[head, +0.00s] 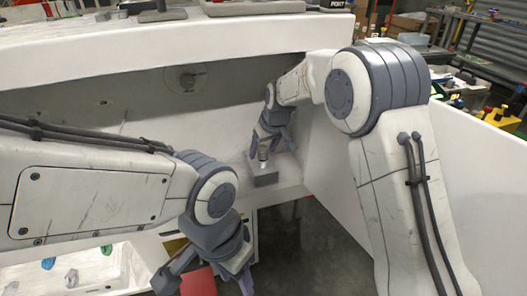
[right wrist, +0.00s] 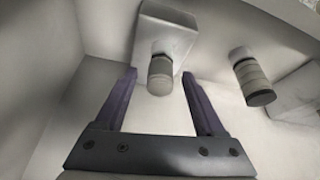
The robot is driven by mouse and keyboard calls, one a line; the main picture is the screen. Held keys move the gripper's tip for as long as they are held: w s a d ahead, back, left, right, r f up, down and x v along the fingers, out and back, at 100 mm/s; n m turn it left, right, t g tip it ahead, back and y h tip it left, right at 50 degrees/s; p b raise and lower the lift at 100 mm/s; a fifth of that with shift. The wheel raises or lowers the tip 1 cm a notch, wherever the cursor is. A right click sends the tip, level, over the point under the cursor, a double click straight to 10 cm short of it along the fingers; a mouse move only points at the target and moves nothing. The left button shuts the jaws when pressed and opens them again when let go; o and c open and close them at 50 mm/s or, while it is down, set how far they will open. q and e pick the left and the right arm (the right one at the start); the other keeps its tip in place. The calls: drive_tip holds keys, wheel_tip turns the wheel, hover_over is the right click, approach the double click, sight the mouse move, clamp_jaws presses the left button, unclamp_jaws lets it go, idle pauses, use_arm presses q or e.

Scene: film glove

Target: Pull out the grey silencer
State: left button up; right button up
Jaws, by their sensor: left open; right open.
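In the right wrist view a short grey cylinder (right wrist: 160,82), which looks like the silencer, sticks out of a pale block (right wrist: 177,38). My right gripper (right wrist: 159,74) is open, with its two fingers on either side of the cylinder's line and visible gaps to both. In the head view my right gripper (head: 273,146) is down in the corner of the white enclosure, by a small grey cylinder (head: 263,153) and a grey block (head: 266,179).
A second, darker ribbed cylinder (right wrist: 255,80) stands at the right in the right wrist view. The white side wall (head: 345,190) rises close to my right arm. A white tray (head: 100,270) with small coloured pieces lies lower left, near a red object (head: 199,281).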

sight(263, 147)
drive_tip(key=shift+w+f, duration=0.1)
drive_tip(key=shift+f, duration=0.15)
clamp_jaws()
drive_tip(key=shift+r+p, duration=0.6)
drive_tip(key=shift+p, duration=0.05)
idle(0.4)
drive_tip(key=shift+r+p, duration=1.65)
drive_tip(key=shift+r, duration=0.15)
